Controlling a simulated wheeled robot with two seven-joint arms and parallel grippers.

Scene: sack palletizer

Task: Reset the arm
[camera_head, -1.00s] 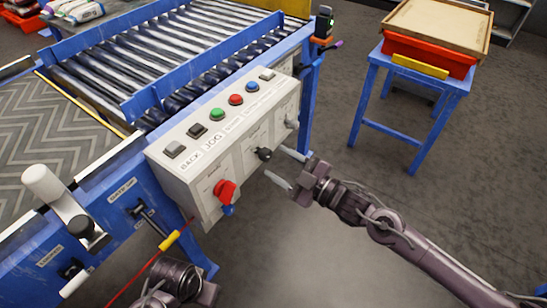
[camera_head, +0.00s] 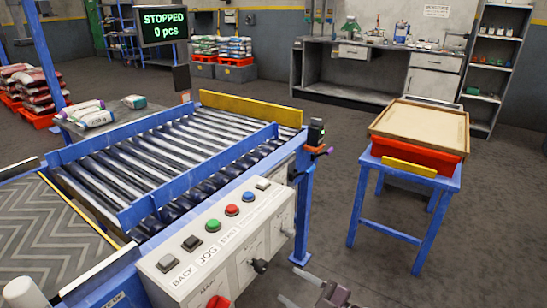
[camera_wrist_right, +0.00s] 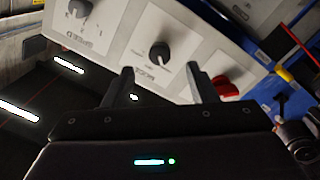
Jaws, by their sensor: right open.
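My right gripper (camera_head: 302,290) is at the bottom edge of the head view, in front of the control box (camera_head: 228,238), with only its fingers and a bit of its body in the picture. In the right wrist view its two fingers (camera_wrist_right: 160,80) are apart with nothing between them. A black knob (camera_wrist_right: 160,52) on the box's white front lies just beyond the fingertips; I cannot tell the exact gap. A red switch (camera_wrist_right: 223,87) is right of the fingers. My left gripper does not show.
The roller conveyor (camera_head: 165,152) fills the left middle. A blue stand (camera_head: 408,238) with a red crate (camera_head: 415,158) is at the right. A screen (camera_head: 163,25) reads STOPPED, 0 pcs. Bare floor lies between the conveyor and the stand.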

